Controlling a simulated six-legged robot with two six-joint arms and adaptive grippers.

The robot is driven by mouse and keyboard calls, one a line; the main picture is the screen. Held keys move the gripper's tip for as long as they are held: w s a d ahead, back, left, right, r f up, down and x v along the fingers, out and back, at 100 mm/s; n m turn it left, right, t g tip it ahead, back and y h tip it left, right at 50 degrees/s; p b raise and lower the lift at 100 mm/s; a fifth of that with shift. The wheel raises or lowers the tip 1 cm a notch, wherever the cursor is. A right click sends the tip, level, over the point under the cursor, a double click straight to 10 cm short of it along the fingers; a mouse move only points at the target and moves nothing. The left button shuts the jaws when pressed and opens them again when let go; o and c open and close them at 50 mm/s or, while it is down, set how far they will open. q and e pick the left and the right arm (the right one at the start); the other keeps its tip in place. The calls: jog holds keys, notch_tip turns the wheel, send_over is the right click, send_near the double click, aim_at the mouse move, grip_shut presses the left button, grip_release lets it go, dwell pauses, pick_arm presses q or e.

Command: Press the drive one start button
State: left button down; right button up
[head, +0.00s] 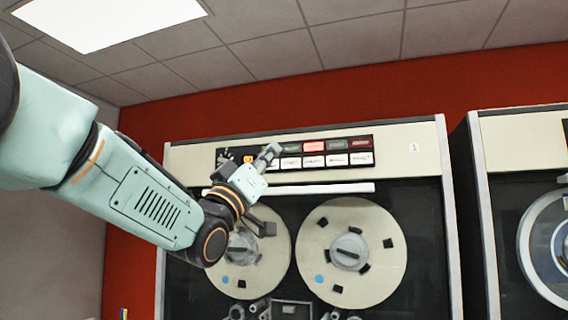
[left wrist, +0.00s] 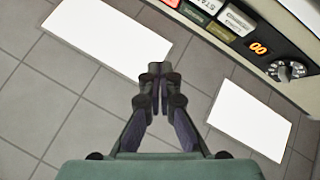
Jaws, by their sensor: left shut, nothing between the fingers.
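Tape drive one (head: 413,148), a cream and black cabinet marked "1", stands in front of me. Its black control panel (head: 377,141) holds a row of coloured buttons above a row of white ones. A white button (head: 291,162) in the lower row seems to read START, but the print is too small to be sure. My left gripper (head: 268,155) is in front of the panel's left part and covers some of it. In the left wrist view its fingers (left wrist: 157,75) are shut and empty, apart from the panel buttons (left wrist: 238,20) at the upper right. My right gripper is out of view.
Two tape reels (head: 375,225) sit below the panel, the left one partly behind my gripper. An orange number display (left wrist: 259,48) and a knob (left wrist: 287,71) are at the panel's end. A second drive (head: 520,145) stands at the right.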

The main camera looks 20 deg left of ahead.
aim_at(284, 163)
pick_arm(q)
jog(key=shift+w+d+p, duration=0.2)
jog(key=shift+w+p, duration=2.65)
jog(key=shift+w, duration=1.55)
jog(key=shift+a+f+n, duration=0.1)
jog(key=shift+a+n, duration=0.05)
jog(key=shift+n, duration=0.15)
jog(key=shift+w, duration=0.15)
